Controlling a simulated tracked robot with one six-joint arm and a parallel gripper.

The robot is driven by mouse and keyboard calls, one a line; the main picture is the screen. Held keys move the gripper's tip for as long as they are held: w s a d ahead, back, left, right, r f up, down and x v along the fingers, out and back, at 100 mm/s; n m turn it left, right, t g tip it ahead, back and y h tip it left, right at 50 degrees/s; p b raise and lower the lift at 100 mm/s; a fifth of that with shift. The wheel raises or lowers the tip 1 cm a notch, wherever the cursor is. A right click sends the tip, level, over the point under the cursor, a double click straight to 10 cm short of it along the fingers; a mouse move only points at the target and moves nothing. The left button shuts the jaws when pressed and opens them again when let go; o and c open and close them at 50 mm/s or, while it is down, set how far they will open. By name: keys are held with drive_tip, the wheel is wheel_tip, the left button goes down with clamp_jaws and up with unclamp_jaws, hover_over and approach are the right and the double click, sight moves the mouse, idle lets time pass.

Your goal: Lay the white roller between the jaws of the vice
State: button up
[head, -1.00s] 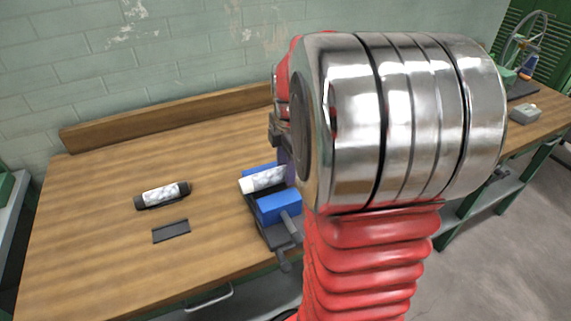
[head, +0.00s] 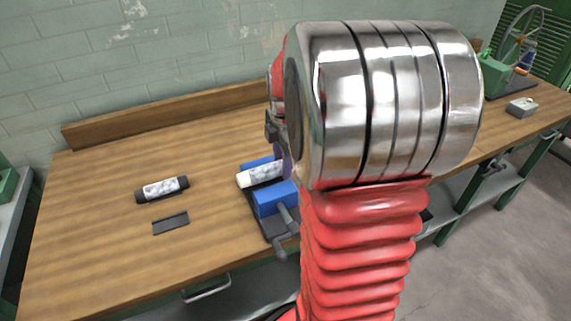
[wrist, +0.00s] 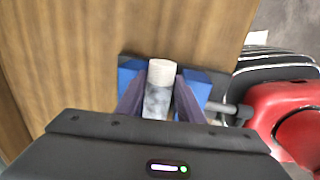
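The white roller (head: 258,175), pale with a mottled grey middle, lies between the blue jaws of the vice (head: 275,199) on the workbench. In the wrist view the roller (wrist: 160,76) lies between the blue jaw pieces (wrist: 197,85) at left and right. My gripper's purple fingers (wrist: 160,98) reach down on either side of the roller, very close to it. I cannot tell whether they press on it. In the head view my gripper is mostly hidden behind my arm, with a purple finger (head: 285,163) showing at the vice.
A dark-ended roller with a mottled band (head: 162,189) lies on the bench left of the vice, and a small dark plate (head: 171,223) lies below it. The left bench top (head: 95,240) is clear. A green machine with a handwheel (head: 493,75) and a grey box (head: 521,107) stand far right.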

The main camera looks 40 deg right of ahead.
drive_tip(key=shift+o, duration=1.4)
drive_tip(key=shift+s+f, duration=0.15)
drive_tip(key=shift+f, duration=0.35)
drive_tip(key=shift+s+f, duration=0.15)
drive_tip(key=shift+f, duration=0.35)
drive_tip(key=shift+o, duration=0.5)
drive_tip(key=shift+w+r, duration=0.2)
drive_tip(key=shift+r, duration=0.5)
drive_tip(key=shift+o, duration=0.3)
wheel_tip(320, 180, up, 14)
drive_tip(key=s, duration=0.1)
drive_tip(key=shift+s+a+r, duration=0.15)
drive_tip(key=shift+a, duration=0.1)
